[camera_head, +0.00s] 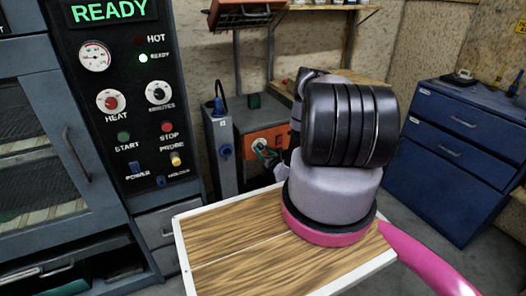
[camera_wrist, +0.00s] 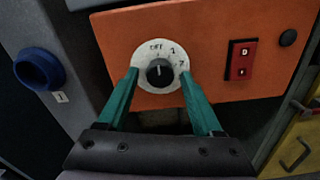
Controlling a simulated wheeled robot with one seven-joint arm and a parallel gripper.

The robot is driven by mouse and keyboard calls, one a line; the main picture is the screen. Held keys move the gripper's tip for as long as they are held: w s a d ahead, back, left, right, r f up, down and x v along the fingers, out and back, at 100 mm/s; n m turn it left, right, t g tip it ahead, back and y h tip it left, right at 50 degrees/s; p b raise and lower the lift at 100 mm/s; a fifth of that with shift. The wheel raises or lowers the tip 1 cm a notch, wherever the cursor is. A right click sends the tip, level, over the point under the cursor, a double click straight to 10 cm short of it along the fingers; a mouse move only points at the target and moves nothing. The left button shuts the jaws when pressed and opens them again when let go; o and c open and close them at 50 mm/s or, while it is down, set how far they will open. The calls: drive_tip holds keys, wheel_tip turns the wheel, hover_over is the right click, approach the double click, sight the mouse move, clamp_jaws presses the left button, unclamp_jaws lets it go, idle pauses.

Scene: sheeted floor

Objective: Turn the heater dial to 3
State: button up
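The heater dial (camera_wrist: 160,72) is a black knob on a white round plate, set in an orange panel (camera_wrist: 215,45). Its plate reads OFF at the top, then 1 and what looks like 2 to the right; the 3 cannot be seen. The knob's light mark points up, roughly at OFF. My gripper (camera_wrist: 159,76) is open, with one teal finger on each side of the knob, over the plate's edges; I cannot tell whether they touch it. In the head view the orange panel (camera_head: 256,141) shows behind my arm, which partly hides the gripper.
A red switch (camera_wrist: 241,60) sits right of the dial, and a blue round fitting (camera_wrist: 38,69) on the grey post at left. An oven panel (camera_head: 125,100) stands left. A blue drawer cabinet (camera_head: 455,150) stands right.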

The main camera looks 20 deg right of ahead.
clamp_jaws()
drive_tip(key=shift+d+m, duration=0.1)
drive_tip(key=shift+m, duration=0.3)
drive_tip(key=m, duration=0.4)
drive_tip(key=shift+m, duration=0.4)
drive_tip(key=m, duration=1.2)
drive_tip(key=shift+m, duration=0.4)
drive_tip(key=m, duration=0.5)
drive_tip(key=shift+m, duration=0.4)
